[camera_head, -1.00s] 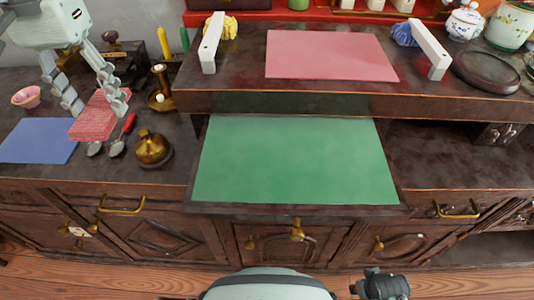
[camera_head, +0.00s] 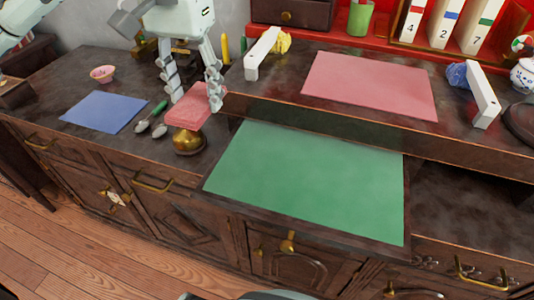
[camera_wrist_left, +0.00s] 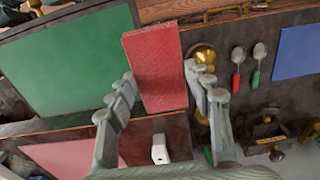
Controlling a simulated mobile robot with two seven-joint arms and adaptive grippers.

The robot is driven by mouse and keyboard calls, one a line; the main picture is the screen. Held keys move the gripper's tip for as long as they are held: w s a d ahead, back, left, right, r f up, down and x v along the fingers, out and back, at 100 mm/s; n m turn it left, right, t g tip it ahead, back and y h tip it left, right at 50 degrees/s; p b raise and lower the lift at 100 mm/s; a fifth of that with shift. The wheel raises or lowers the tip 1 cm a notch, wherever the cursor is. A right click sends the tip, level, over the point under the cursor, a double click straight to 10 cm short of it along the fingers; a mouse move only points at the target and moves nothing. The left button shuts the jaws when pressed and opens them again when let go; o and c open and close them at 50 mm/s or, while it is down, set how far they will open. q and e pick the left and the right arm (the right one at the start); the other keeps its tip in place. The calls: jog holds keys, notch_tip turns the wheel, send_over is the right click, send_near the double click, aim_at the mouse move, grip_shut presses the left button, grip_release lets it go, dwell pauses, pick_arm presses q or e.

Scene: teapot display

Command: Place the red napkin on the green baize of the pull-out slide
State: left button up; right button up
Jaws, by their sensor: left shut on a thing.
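The red napkin (camera_head: 194,108) is a folded, flat rectangle held by my left gripper (camera_head: 197,98). It hangs over the brass bell (camera_head: 187,143), just left of the pull-out slide, and hides the bell's top. In the left wrist view the napkin (camera_wrist_left: 155,62) lies between the fingers, its far end near the edge of the green baize. The green baize (camera_head: 310,180) covers the slide (camera_head: 300,227), which is pulled out and bare. My right gripper is not in view.
Left of the bell lie spoons (camera_head: 150,118) and a blue napkin (camera_head: 104,111), with a pink bowl (camera_head: 103,74) behind. The raised shelf (camera_head: 300,104) behind the baize bears a pink mat (camera_head: 370,82) and white blocks (camera_head: 263,53). Space above the baize is clear.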

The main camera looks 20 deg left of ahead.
pick_arm(q)
send_over(252, 163)
notch_tip(252, 163, down, 6)
jog(key=shift+r+b, duration=0.15)
jog(key=shift+b, duration=0.15)
jog(key=shift+f, duration=0.55)
notch_tip(252, 163, down, 3)
jog(key=shift+r+b, duration=0.2)
jog(key=shift+b, duration=0.1)
jog(key=shift+f, duration=0.25)
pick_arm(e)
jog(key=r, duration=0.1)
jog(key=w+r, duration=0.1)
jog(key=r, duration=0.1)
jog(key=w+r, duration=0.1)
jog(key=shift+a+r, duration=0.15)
